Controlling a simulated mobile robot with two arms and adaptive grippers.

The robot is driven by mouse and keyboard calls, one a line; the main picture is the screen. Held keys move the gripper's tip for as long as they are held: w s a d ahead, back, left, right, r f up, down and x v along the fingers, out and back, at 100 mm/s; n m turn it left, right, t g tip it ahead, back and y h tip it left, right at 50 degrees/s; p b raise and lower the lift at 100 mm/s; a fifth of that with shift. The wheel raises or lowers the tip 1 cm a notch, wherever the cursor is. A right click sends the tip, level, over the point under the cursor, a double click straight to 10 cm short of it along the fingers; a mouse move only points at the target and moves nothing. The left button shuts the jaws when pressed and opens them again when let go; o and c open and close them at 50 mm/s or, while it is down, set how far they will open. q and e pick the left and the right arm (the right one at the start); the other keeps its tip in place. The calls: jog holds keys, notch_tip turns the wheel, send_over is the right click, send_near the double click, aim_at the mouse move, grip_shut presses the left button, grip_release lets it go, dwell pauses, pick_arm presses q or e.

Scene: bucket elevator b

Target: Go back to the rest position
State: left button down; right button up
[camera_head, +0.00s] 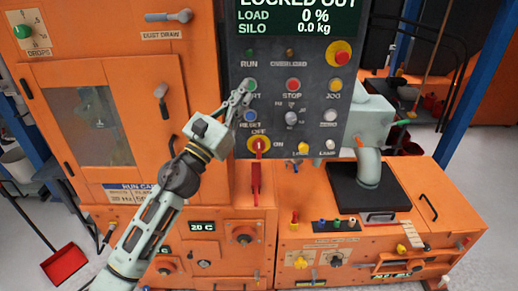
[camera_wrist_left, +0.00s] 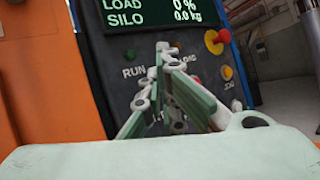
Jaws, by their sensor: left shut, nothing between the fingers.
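My left gripper (camera_head: 243,92) is raised in front of the dark control panel (camera_head: 318,72), near the RUN, START and RESET buttons. Its fingers are closed together with nothing between them. The left wrist view shows the shut fingers (camera_wrist_left: 165,52) pointing at the panel beside the RUN label and below the display. I cannot tell whether the fingertips touch the panel. The display (camera_head: 297,14) reads LOCKED OUT, LOAD 0 %, SILO 0.0 kg. My right gripper is not in view.
A yellow and red OFF/ON switch (camera_head: 260,144) with a red piece hanging below it is close to my left wrist. An orange cabinet (camera_head: 150,75) stands left, and a low orange unit (camera_head: 440,205) right. A red dustpan (camera_head: 65,264) lies on the floor at left.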

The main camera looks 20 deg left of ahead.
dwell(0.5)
pick_arm(q)
jog(key=a+f+n+g+y, duration=0.35)
jog(key=f+n, duration=0.55)
jog(key=f, duration=1)
jog(key=a+f+n+g+y, duration=0.3)
jog(key=f+n, duration=0.6)
jog(key=f, duration=0.9)
jog(key=s+f+n+g+y, duration=0.1)
jog(key=s+f+n, duration=0.25)
jog(key=f, duration=0.45)
jog(key=s+f+n+g+y, duration=0.1)
jog(key=s+f+n+g, duration=0.2)
jog(key=f, duration=0.6)
jog(key=s+f+n+g, duration=0.4)
jog(key=s+f+n, duration=0.3)
jog(key=s+f, duration=1.2)
jog(key=s+d+f+n+g, duration=0.1)
jog(key=s+f+n+g, duration=0.1)
jog(key=s, duration=0.8)
jog(key=s+d+f+n+g, duration=0.1)
jog(key=s+f+n, duration=0.3)
jog(key=s, duration=0.7)
jog(key=s+d+f+n+g, duration=0.2)
jog(key=s+f+n+g, duration=0.1)
jog(key=s, duration=0.7)
jog(key=shift+s+f, duration=0.35)
jog(key=shift+f, duration=0.05)
jog(key=shift+a, duration=0.1)
